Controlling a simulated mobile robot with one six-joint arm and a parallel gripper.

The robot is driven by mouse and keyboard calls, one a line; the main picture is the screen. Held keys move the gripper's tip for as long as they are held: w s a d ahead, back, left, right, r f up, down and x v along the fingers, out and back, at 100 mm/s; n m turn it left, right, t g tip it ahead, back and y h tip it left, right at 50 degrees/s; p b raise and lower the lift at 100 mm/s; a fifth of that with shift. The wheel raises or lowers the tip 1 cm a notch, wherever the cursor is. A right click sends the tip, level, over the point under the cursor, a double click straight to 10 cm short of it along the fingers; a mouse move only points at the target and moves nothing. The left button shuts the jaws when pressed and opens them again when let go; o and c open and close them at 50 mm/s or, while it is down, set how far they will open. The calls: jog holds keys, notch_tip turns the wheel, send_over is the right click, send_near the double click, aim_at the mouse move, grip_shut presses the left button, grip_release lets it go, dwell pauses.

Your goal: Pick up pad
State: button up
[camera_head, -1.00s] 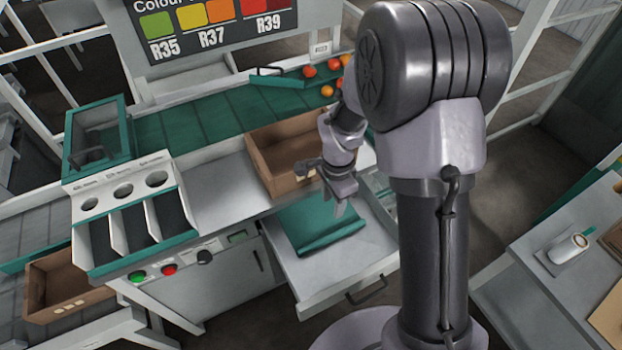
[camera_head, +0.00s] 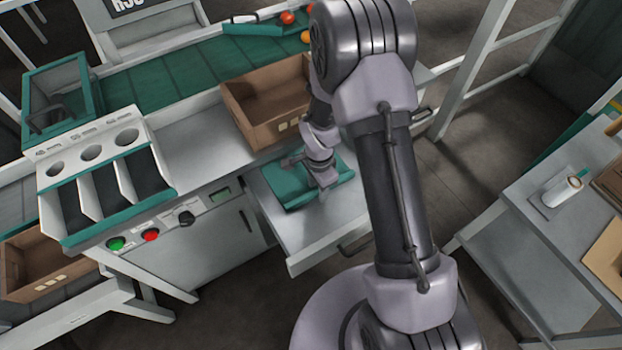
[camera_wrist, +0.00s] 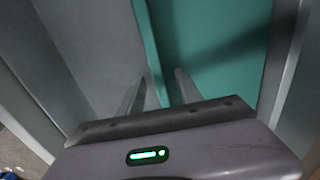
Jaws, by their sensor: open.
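The pad (camera_head: 292,194) is a flat green sheet with a raised or folded front edge. It lies in the pulled-out grey drawer (camera_head: 300,250). In the wrist view the pad (camera_wrist: 215,45) fills the upper right, and its edge runs down between the fingers. My gripper (camera_head: 322,183) is low over the pad's right part, and my arm hides some of that side. In the wrist view my gripper (camera_wrist: 158,92) is open, with one finger on each side of the pad's edge. I cannot tell whether either finger touches it.
A brown box (camera_head: 270,105) stands on the counter just behind the drawer. A white divided rack (camera_head: 100,170) stands at the left. A side table with a white mug (camera_head: 560,190) is at the right. The floor between is clear.

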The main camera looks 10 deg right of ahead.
grip_shut()
jog(key=shift+r, duration=0.1)
